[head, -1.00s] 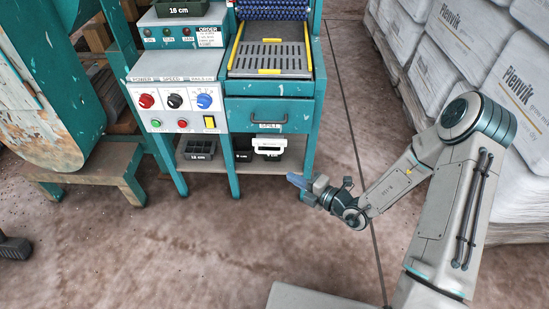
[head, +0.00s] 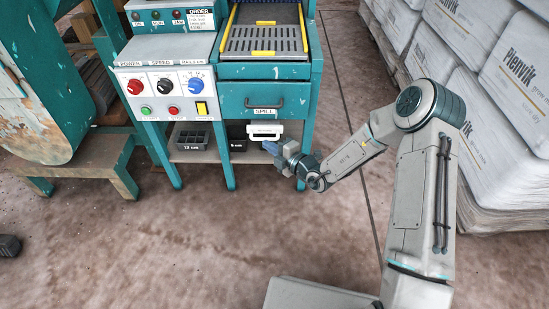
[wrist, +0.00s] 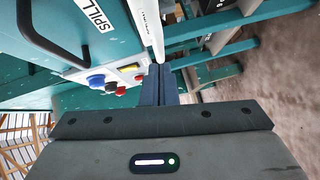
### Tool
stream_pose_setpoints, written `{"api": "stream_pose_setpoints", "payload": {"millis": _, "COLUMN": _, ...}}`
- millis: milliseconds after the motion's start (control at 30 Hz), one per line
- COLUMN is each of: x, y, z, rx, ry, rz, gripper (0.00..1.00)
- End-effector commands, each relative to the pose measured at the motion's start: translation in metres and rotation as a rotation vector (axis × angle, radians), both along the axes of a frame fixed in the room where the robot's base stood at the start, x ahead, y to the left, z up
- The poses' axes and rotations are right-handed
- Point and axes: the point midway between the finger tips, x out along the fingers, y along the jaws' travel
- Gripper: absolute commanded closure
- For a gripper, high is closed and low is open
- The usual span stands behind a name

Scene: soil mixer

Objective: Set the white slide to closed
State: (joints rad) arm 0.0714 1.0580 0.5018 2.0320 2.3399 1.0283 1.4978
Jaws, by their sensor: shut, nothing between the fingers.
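The white slide (head: 266,130) is a white handled piece under the front of the teal drawer marked SPILL (head: 265,101). In the wrist view its white edge (wrist: 148,28) runs down toward my fingertips. My gripper (head: 270,147) is shut and empty, just below and in front of the slide in the head view. In the wrist view the dark fingertips (wrist: 160,72) are at or very close to the slide's lower end. I cannot tell whether they touch it.
Left of the drawer is a control panel (head: 168,93) with knobs and buttons. White Pienvik bags (head: 515,95) are stacked at the right. The floor in front is clear.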

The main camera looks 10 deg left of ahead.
Motion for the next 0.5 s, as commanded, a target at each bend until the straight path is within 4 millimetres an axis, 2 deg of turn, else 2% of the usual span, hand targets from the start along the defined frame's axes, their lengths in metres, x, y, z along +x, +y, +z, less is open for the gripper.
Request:
{"api": "stream_pose_setpoints", "payload": {"millis": 133, "x": 0.008, "y": 0.0022, "z": -0.0018, "rx": 0.001, "ry": -0.001, "rz": 0.001, "gripper": 1.0}}
{"api": "stream_pose_setpoints", "payload": {"millis": 500, "x": 0.0103, "y": 0.0017, "z": -0.0011, "rx": 0.0, "ry": -0.001, "rz": 0.0, "gripper": 1.0}}
